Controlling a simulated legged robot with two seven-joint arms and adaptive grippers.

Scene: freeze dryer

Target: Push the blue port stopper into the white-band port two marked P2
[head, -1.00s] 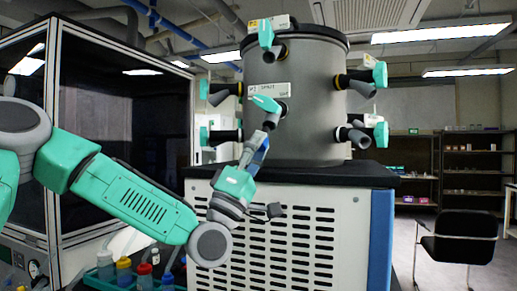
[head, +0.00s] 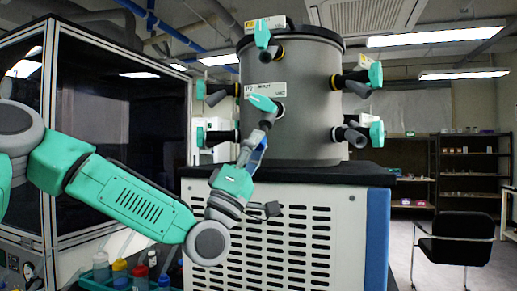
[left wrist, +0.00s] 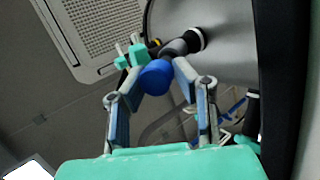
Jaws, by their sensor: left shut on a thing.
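The P2 port (head: 271,113) is a grey tube with a green valve handle, angled down from the front of the grey drum under a P2 label. My left gripper (head: 262,137) is just below its mouth, pointing up. In the left wrist view, my left gripper (left wrist: 153,82) is shut on the round blue stopper (left wrist: 156,77), held between its fingertips. The grey tube of the port (left wrist: 178,48), with a white band (left wrist: 196,39), lies straight beyond the stopper. The stopper overlaps the tube's mouth there; I cannot tell whether it is inside. My right gripper is out of view.
Other ports with green handles ring the drum (head: 310,125): one above (head: 262,35), several at the left and right. The drum stands on a white vented cabinet (head: 330,215). A dark glass enclosure (head: 115,120) is at the left, and coloured-cap bottles (head: 120,272) stand below.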

